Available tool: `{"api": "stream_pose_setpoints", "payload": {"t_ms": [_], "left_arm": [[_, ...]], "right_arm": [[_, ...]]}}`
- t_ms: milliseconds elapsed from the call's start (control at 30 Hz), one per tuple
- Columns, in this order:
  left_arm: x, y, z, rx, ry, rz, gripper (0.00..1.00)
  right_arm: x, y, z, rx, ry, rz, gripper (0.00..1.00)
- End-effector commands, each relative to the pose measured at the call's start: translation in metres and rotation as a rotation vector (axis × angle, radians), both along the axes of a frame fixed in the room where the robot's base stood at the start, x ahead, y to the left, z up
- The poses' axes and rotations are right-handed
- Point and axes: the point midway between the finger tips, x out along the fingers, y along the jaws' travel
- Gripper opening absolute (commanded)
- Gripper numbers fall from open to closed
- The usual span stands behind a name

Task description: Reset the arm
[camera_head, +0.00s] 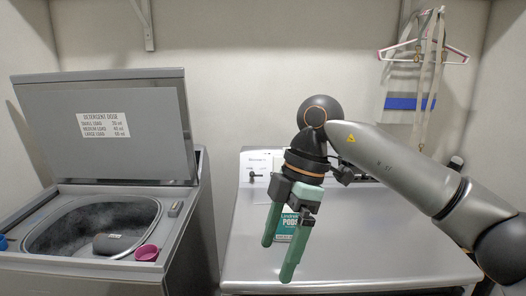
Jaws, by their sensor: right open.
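My right gripper (279,255) hangs in front of the dryer, in the middle of the view. Its two green fingers point down and are spread apart, with nothing seen held between them. My right arm comes in from the right side and bends down at the wrist. My left gripper is not in view.
A topload washer (60,268) with its lid (105,150) raised stands at left. A pink cup (147,252) sits on its front rim, and a dark grey object (115,244) shows at the drum opening. A pods box (287,224) stands behind my right gripper on the dryer top (390,250). Hangers (425,55) hang at upper right.

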Motion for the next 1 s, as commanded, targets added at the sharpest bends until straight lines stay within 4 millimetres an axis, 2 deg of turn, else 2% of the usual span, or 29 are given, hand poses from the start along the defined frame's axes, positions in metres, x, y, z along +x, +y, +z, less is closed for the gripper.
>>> {"api": "stream_pose_setpoints", "payload": {"t_ms": [33, 100, 233, 400, 500, 633, 767, 867, 1000], "left_arm": [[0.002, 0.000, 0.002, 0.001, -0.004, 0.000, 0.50], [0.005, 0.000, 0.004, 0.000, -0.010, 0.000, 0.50], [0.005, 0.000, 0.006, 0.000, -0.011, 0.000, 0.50], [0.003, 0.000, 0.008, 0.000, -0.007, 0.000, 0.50], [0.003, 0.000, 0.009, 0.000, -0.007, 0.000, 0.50], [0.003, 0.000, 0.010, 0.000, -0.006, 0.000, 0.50], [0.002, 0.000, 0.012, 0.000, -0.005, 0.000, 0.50], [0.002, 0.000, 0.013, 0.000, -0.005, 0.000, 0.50], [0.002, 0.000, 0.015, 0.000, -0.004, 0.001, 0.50]], "right_arm": [[-0.008, 0.015, -0.013, 0.081, 0.036, 0.060, 0.98], [-0.020, 0.038, -0.024, 0.219, 0.076, 0.144, 0.98], [-0.046, 0.081, -0.037, 0.532, 0.141, 0.270, 0.98], [-0.070, 0.123, -0.031, 0.991, 0.167, 0.314, 0.98], [-0.071, 0.134, -0.021, 1.246, 0.144, 0.257, 0.98], [-0.059, 0.134, -0.013, 1.528, 0.072, 0.097, 0.98], [-0.034, 0.118, -0.018, 1.728, -0.036, -0.150, 0.98], [-0.012, 0.098, -0.035, 1.807, -0.136, -0.380, 0.98], [0.014, 0.058, -0.081, 1.797, -0.278, -0.734, 0.98]]}}
